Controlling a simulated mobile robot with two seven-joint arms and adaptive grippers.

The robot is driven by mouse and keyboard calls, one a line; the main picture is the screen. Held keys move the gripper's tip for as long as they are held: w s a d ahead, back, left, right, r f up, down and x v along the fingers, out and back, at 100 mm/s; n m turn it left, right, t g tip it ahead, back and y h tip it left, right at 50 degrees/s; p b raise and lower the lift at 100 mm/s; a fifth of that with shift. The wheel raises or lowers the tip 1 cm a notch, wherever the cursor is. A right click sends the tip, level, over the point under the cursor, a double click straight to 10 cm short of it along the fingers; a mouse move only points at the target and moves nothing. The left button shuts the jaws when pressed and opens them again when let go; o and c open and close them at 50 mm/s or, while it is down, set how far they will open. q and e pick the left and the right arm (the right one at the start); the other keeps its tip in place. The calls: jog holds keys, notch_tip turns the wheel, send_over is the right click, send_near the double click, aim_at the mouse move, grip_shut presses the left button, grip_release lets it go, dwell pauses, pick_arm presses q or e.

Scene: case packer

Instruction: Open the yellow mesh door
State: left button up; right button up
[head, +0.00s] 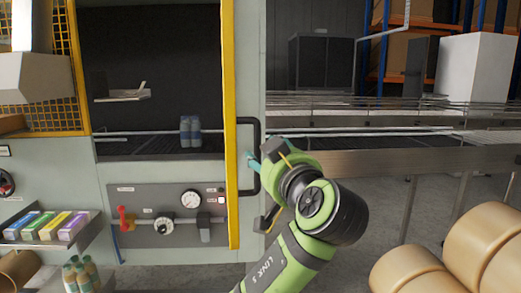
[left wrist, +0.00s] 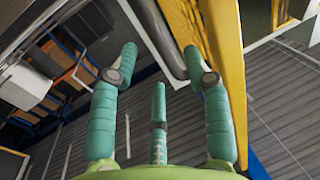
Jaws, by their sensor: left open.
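A tall yellow door bar (head: 231,125) runs down the machine front; no mesh shows clearly beside it. A black C-shaped handle (head: 258,132) stands just right of that bar. My left gripper (head: 253,163), green with teal fingers, is at the handle's middle. In the left wrist view my left gripper (left wrist: 160,65) is open, with the dark handle bar (left wrist: 152,28) running between its spread fingers. The right finger is close to the yellow bar (left wrist: 222,45). I cannot tell whether any finger touches the handle. My right gripper is in neither view.
Yellow mesh (head: 40,107) covers the machine's left side. A control panel (head: 170,212) with knobs and a gauge sits below the dark opening, where blue bottles (head: 190,132) stand. A conveyor (head: 390,160) runs off right. Large tan rolls (head: 485,235) lie at lower right.

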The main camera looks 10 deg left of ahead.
pick_arm(q)
jog(key=v, duration=0.5)
jog(key=shift+s+d, duration=0.1)
jog(key=shift+s, duration=0.15)
